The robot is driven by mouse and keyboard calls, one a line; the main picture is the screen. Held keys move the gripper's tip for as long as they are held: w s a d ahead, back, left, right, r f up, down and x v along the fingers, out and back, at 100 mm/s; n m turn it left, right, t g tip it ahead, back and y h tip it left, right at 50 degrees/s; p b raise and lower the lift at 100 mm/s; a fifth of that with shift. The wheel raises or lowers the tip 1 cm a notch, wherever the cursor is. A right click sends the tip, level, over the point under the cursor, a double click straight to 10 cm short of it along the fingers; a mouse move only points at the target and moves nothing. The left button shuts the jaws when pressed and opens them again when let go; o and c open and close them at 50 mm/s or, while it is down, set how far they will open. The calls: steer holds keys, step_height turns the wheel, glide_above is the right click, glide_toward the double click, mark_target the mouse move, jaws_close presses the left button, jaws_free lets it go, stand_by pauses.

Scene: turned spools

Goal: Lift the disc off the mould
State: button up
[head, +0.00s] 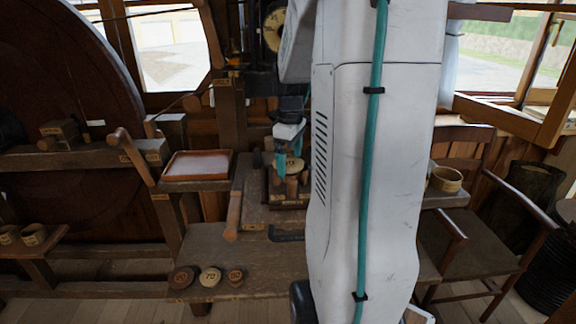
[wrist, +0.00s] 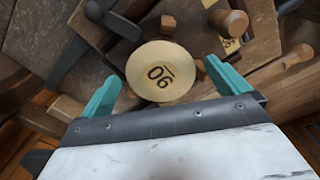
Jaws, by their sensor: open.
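The disc (wrist: 160,72) is round and pale wood, with a number that looks like 90 turned upside down in the wrist view. In the head view the disc (head: 294,164) sits on top of the mould (head: 290,188), a wooden piece with pegs on the bench. The mould is mostly hidden under the disc in the wrist view. My gripper (wrist: 162,88) is open, with one teal finger on each side of the disc and visible gaps between. In the head view my gripper (head: 290,158) is right at the disc, partly hidden by my arm.
Three small numbered discs (head: 210,277) lie on the bench's (head: 245,252) front edge. A shallow tray (head: 198,165) stands to the left. A wooden handle (head: 235,205) lies beside the mould. Wooden pegs (wrist: 229,22) and a dark metal part (wrist: 110,20) are close around the disc.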

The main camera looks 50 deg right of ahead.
steer(key=shift+f, duration=0.15)
steer(key=c, duration=0.9)
